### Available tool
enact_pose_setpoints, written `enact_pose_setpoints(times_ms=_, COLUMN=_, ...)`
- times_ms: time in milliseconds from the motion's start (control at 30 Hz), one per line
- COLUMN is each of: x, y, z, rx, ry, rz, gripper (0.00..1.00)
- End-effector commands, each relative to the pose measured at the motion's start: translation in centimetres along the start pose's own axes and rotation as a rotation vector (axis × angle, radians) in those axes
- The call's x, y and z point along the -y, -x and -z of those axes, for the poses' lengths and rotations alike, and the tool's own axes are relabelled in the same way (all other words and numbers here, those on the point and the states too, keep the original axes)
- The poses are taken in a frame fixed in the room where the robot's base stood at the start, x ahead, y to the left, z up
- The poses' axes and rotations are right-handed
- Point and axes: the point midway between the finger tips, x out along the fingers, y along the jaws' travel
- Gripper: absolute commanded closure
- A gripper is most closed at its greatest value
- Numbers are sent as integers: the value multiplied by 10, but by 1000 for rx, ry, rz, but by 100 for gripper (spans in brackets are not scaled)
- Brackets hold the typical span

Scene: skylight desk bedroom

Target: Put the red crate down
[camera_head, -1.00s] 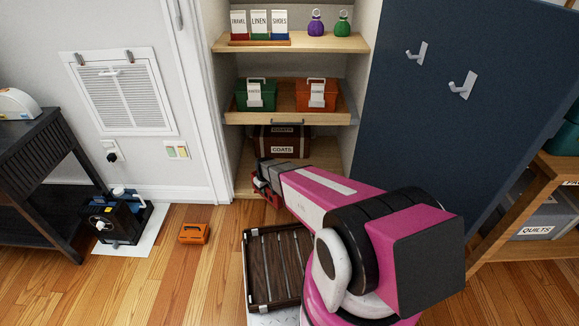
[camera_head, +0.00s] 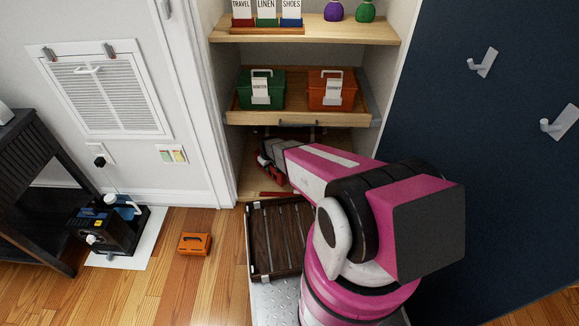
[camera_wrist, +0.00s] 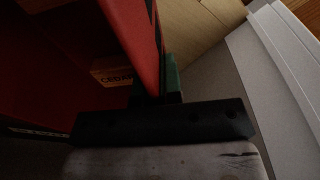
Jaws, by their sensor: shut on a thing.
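The red crate (camera_wrist: 138,35) fills the left of the wrist view, with its wall between my gripper's fingers. My gripper (camera_wrist: 156,90) is shut on that wall. A small tan label shows inside the crate. In the head view, my gripper (camera_head: 268,165) is inside the lower opening of the cupboard, below the middle shelf. Only small red parts show around it there. My arm and the dim light hide most of the crate, and I cannot tell whether it touches the cupboard floor (camera_head: 248,188).
A green box (camera_head: 261,98) and an orange box (camera_head: 338,98) stand on the middle shelf (camera_head: 290,119), above my gripper. A dark slatted tray (camera_head: 275,262) is in front of the cupboard. An orange case (camera_head: 194,244) lies on the floor at left. A blue door (camera_head: 450,140) bounds the right.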

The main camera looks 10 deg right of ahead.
Motion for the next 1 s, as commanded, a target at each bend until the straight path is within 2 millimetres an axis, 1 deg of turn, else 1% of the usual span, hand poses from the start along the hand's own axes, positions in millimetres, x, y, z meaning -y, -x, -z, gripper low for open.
enact_pose_setpoints(times_ms=33, x=-12, y=-8, z=1, rx=0, ry=-3, rz=-1, gripper=100)
enact_pose_setpoints(times_ms=300, x=-66, y=-40, z=1, rx=-1, ry=-2, rz=-1, gripper=100)
enact_pose_setpoints(times_ms=400, x=-83, y=-50, z=0, rx=-1, ry=-2, rz=-1, gripper=100)
enact_pose_setpoints(times_ms=500, x=-95, y=-57, z=-1, rx=-1, ry=-1, rz=-1, gripper=100)
enact_pose_setpoints(times_ms=600, x=-101, y=-61, z=-2, rx=-1, ry=0, rz=-1, gripper=100)
enact_pose_setpoints(times_ms=733, x=-102, y=-66, z=-2, rx=-1, ry=1, rz=0, gripper=100)
enact_pose_setpoints(times_ms=1000, x=-103, y=-99, z=-6, rx=-1, ry=1, rz=-1, gripper=100)
